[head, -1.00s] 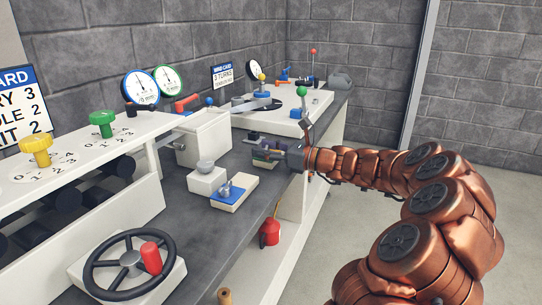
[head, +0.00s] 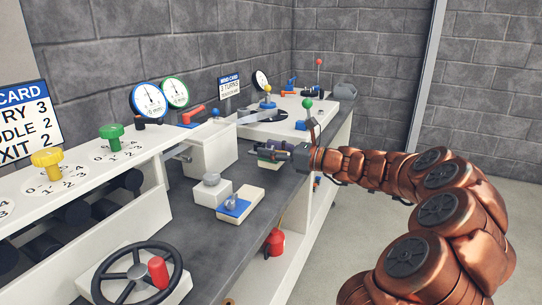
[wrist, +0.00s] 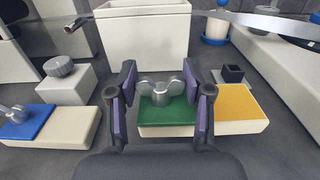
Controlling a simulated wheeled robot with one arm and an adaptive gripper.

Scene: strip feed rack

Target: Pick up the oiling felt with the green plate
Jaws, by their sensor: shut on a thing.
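The oiling felt with the green plate (wrist: 166,114) sits in front of my gripper in the wrist view: a pale block under a green plate, with a grey wing-shaped knob (wrist: 160,88) on top. My gripper (wrist: 160,84) is shut on this knob, one purple-padded finger at each side. The plate looks level; I cannot tell whether the block touches the bench. In the head view my gripper (head: 270,152) is over the bench and mostly hides the felt.
A yellow-plated block (wrist: 238,104) with a black square knob stands close on the right. A blue-plated block (wrist: 28,122) and a grey-knobbed white block (wrist: 66,85) are on the left. A white bin (wrist: 145,40) stands behind. A handwheel (head: 137,272) is at the bench's near end.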

